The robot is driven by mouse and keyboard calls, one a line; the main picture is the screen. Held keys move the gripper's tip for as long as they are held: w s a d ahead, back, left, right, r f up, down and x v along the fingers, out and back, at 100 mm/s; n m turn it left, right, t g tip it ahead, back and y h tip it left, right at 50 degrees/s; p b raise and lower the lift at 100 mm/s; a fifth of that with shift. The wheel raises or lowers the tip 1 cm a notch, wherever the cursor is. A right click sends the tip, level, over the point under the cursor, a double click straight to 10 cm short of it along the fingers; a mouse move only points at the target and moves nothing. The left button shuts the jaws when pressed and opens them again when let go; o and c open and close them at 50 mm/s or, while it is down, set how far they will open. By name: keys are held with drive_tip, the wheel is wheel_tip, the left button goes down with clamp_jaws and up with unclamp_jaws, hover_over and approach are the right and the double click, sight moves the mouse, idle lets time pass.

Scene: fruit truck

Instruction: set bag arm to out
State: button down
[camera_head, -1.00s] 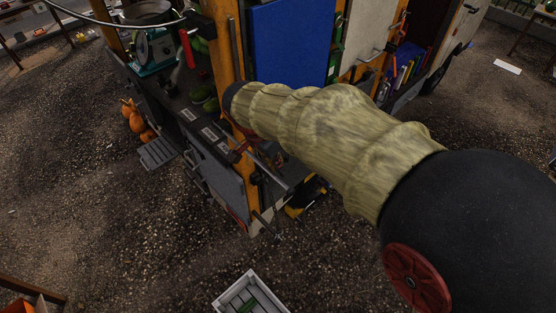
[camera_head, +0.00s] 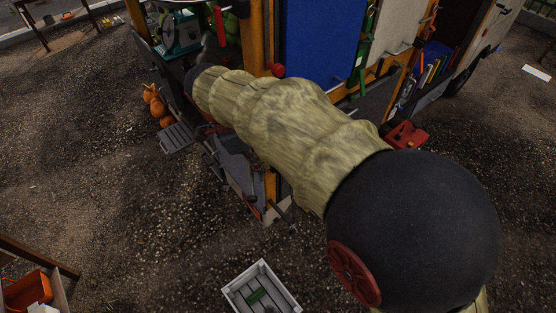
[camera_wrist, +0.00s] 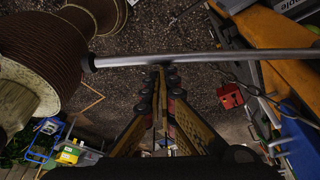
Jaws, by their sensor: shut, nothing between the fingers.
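A slim grey metal bar with a dark end cap, which looks like the bag arm (camera_wrist: 215,58), runs nearly level across the upper part of the wrist view. Its capped end is at left, and its right end runs past the truck's orange frame to the picture edge. My gripper (camera_wrist: 160,70) is shut and empty, its fingertips close below the bar. Whether they touch it I cannot tell. In the head view my sleeved arm reaches to the truck's corner (camera_head: 262,210) and hides my gripper and most of that corner.
The truck's blue panel (camera_head: 312,40) and a green scale (camera_head: 180,32) stand beyond my arm. A white crate (camera_head: 236,296) lies on the gravel in front, and pumpkins (camera_head: 152,100) sit at left. A red block (camera_wrist: 230,96) hangs right of my fingers. Gravel is open at left.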

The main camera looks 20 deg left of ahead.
drive_tip(key=s+a+m+p, duration=0.1)
drive_tip(key=s+a+p, duration=0.2)
drive_tip(key=a, duration=1.7)
drive_tip(key=shift+a+p, duration=0.25)
drive_tip(key=shift+p, duration=2)
